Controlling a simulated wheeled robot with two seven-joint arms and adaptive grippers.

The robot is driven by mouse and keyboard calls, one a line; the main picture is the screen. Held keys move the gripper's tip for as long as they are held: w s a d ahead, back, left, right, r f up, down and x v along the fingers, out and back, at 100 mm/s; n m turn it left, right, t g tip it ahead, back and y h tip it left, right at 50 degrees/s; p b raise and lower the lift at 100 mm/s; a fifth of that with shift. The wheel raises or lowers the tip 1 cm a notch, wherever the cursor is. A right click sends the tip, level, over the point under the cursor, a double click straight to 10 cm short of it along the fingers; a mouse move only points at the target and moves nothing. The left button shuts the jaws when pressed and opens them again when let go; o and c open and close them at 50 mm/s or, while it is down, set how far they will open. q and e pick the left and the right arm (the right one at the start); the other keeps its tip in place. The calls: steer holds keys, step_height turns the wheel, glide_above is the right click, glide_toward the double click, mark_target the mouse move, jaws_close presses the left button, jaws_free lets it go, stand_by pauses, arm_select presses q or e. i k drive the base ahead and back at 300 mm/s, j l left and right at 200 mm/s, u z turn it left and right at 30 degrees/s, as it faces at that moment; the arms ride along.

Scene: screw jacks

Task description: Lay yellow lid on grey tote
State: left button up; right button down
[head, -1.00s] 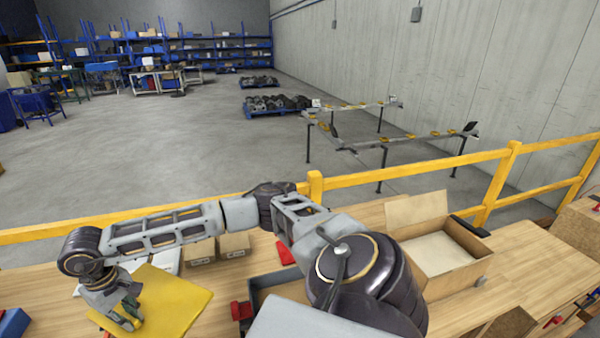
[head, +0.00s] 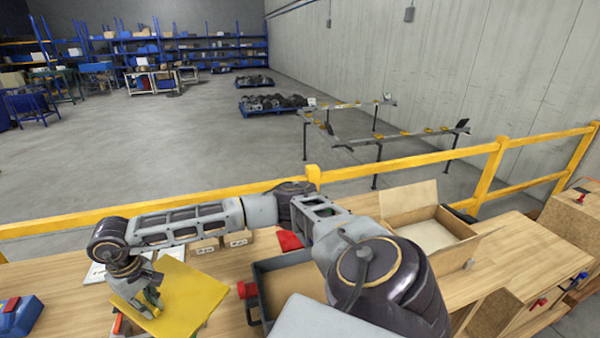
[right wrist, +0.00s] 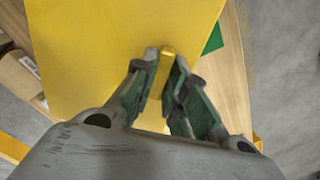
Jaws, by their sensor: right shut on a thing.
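The yellow lid (head: 195,299) is a flat square plate at the lower left of the head view, left of the tote. It also fills much of the right wrist view (right wrist: 105,50). My right gripper (head: 150,305) is shut on the lid's raised yellow grip, seen between the fingertips in the right wrist view (right wrist: 166,62). The grey tote (head: 262,300) stands on the bench right of the lid, with red parts at its side. My right arm hides much of it. The lid and tote are apart. My left gripper is out of view.
An open cardboard box (head: 440,245) stands on the bench right of my arm. A red object (head: 289,240) lies behind the tote. Small boxes (head: 238,240) stand behind the lid. A blue object (head: 20,316) is at far left. A yellow railing (head: 400,167) runs behind the bench.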

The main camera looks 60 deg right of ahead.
mark_target(302, 281)
steer(key=k+j+z, duration=0.2)
steer(key=j, duration=0.15)
steer(key=j+z, duration=0.25)
steer(key=j, duration=0.15)
steer(key=k+j+z, duration=0.2)
steer(key=j, duration=0.15)
steer(key=k+j+z, duration=0.2)
steer(key=i+z, duration=0.15)
steer(key=l, duration=0.55)
steer(key=i+l, duration=0.15)
steer(key=l, duration=0.4)
steer(key=i+l+u, duration=0.1)
steer(key=l+u, duration=0.25)
steer(key=l, duration=0.3)
steer(key=l+u, duration=0.35)
steer(key=l, duration=0.25)
steer(key=l+u, duration=0.35)
steer(key=l, duration=0.3)
steer(key=k, duration=0.05)
